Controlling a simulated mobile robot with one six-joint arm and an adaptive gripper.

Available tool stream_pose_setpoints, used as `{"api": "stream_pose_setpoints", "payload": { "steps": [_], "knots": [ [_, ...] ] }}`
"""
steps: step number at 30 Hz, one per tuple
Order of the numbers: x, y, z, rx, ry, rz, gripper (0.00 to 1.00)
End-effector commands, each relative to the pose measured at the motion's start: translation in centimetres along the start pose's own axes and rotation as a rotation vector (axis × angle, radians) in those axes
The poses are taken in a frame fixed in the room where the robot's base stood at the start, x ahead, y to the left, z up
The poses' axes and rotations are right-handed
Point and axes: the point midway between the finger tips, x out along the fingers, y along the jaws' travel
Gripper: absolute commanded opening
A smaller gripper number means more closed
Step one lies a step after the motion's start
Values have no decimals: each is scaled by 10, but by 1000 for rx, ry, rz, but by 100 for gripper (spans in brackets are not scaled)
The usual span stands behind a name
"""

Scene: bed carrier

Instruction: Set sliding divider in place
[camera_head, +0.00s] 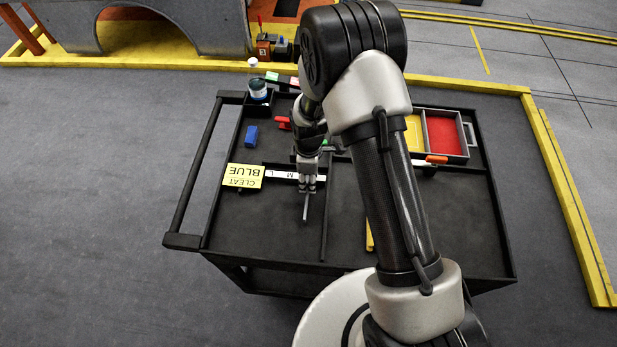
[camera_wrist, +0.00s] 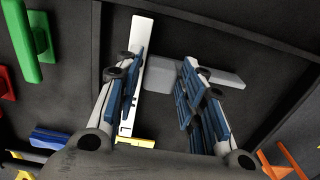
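My gripper (camera_head: 308,186) points down over the black cart top, beside a white strip (camera_head: 284,175) with letters, M and L readable. In the wrist view its two blue-padded fingers (camera_wrist: 163,90) are apart, with a gap between them. A thin grey bar (camera_head: 305,212), apparently the sliding divider, extends from under the fingers toward the cart's near side. In the wrist view the grey bar (camera_wrist: 222,77) lies across the gap and passes behind the right finger, at about a right angle to the white strip (camera_wrist: 157,72). Whether the fingers touch the bar cannot be told.
A yellow card (camera_head: 243,177) reads "CLEAT BLUE" upside down. A blue block (camera_head: 252,135) and red piece (camera_head: 283,123) lie behind. A jar (camera_head: 258,90) stands in the back-left corner. A red-bottomed tray (camera_head: 446,136) is at back right. The near-left cart surface (camera_head: 260,225) is clear.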

Motion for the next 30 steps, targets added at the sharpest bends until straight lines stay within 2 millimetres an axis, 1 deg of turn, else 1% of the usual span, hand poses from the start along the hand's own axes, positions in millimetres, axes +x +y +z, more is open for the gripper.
{"api": "stream_pose_setpoints", "payload": {
  "steps": [1, 2, 15, 25, 26, 28, 29, 30],
  "knots": [
    [0, 0, 0, 0, 0, 0, 31],
    [0, 0, 0, 0, 0, 0, 29],
    [0, 0, 0, 0, 0, 0, 0],
    [0, 0, -2, -1, 0, 0, 0],
    [0, 0, -5, -1, 0, 1, 0],
    [0, 1, -17, -5, 2, 3, 0],
    [1, 1, -24, -5, 2, 3, 0],
    [1, 1, -35, -7, 2, 3, 0]
  ]
}}
